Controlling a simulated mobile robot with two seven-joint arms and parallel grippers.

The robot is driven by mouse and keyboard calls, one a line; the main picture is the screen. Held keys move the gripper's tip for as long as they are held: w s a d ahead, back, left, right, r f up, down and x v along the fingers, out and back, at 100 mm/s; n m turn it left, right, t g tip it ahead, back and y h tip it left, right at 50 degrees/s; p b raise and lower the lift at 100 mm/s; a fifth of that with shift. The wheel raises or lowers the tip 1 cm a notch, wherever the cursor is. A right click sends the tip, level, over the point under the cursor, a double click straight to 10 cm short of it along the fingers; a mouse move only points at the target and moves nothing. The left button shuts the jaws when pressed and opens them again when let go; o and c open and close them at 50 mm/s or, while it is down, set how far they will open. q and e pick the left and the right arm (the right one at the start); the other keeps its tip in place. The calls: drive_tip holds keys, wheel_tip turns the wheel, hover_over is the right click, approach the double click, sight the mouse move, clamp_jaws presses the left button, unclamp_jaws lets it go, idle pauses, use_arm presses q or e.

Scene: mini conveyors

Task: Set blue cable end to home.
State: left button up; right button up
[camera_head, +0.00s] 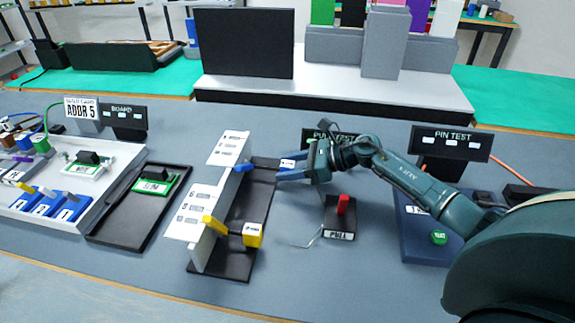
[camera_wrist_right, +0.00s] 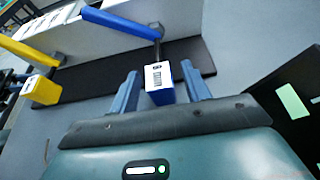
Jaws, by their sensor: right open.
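The blue cable end (camera_wrist_right: 159,84) is a small blue block with a white labelled face. In the head view its white label (camera_head: 288,163) shows beside the upright white panel (camera_head: 219,207), over the dark base. A dark cable or rod joins it to a blue bar (camera_wrist_right: 121,22) on the panel; that bar also shows in the head view (camera_head: 244,167). My right gripper (camera_head: 286,168) is open, its blue-grey fingers on either side of the block in the wrist view (camera_wrist_right: 162,88). Contact cannot be told. My left gripper is out of view.
A yellow cable end (camera_head: 253,234) and yellow bar (camera_head: 214,224) sit nearer on the same stand. A red-handled pull fixture (camera_head: 343,206) is to the right. The pin test unit (camera_head: 430,228) stands farther right. A black tray (camera_head: 127,224) lies left.

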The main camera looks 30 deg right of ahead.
drive_tip(key=shift+w+a+f, duration=0.1)
drive_tip(key=shift+w+a, duration=0.05)
drive_tip(key=shift+a, duration=0.1)
drive_tip(key=shift+c, duration=0.6)
clamp_jaws()
